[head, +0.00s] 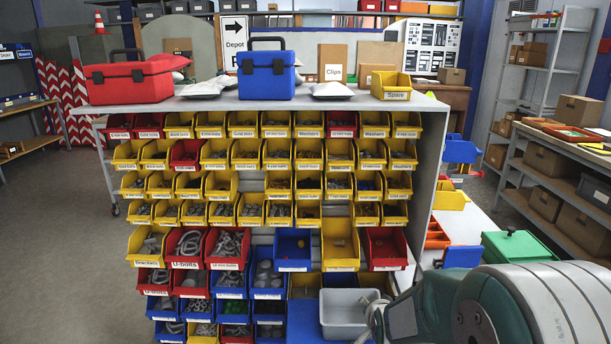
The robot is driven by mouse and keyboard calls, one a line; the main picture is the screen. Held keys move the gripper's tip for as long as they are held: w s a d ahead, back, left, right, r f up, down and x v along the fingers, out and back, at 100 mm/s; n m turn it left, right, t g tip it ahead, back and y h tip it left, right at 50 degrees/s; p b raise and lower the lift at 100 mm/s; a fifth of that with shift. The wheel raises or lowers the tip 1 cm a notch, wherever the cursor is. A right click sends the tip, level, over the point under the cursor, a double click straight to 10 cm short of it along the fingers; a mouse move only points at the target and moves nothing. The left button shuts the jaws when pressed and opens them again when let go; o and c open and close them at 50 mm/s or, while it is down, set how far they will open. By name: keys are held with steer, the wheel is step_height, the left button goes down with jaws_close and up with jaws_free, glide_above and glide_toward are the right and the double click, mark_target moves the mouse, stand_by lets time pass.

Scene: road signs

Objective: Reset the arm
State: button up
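Part of my arm (540,305), grey and dark green, fills the lower right corner of the head view. It covers the floor and whatever lies behind it there. My gripper does not show, so I cannot see its fingers or whether it holds anything. The arm is in front of and to the right of a rack of parts bins. A grey bin (345,322) at the rack's lower right is partly hidden by the arm's near edge.
The rack holds rows of yellow bins, with red and blue bins below. On its top (215,101) stand a red toolbox (130,82), a blue toolbox (266,75), a Clips box (332,63) and a yellow Spare bin (391,87). Shelves (560,165) stand right; open floor (60,250) lies left.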

steer(key=s+r+n+g, duration=0.1)
steer(key=s+r+n, duration=0.1)
steer(key=s+r, duration=0.3)
steer(key=s+r+n+g, duration=0.2)
steer(key=s+r, duration=0.3)
steer(key=s, duration=0.9)
steer(key=s+r+n+g, duration=0.1)
steer(key=s+r+n, duration=0.3)
steer(key=s, duration=0.5)
steer(key=shift+s+r+g, duration=0.25)
steer(key=shift+r+g, duration=0.05)
steer(key=shift+r, duration=0.15)
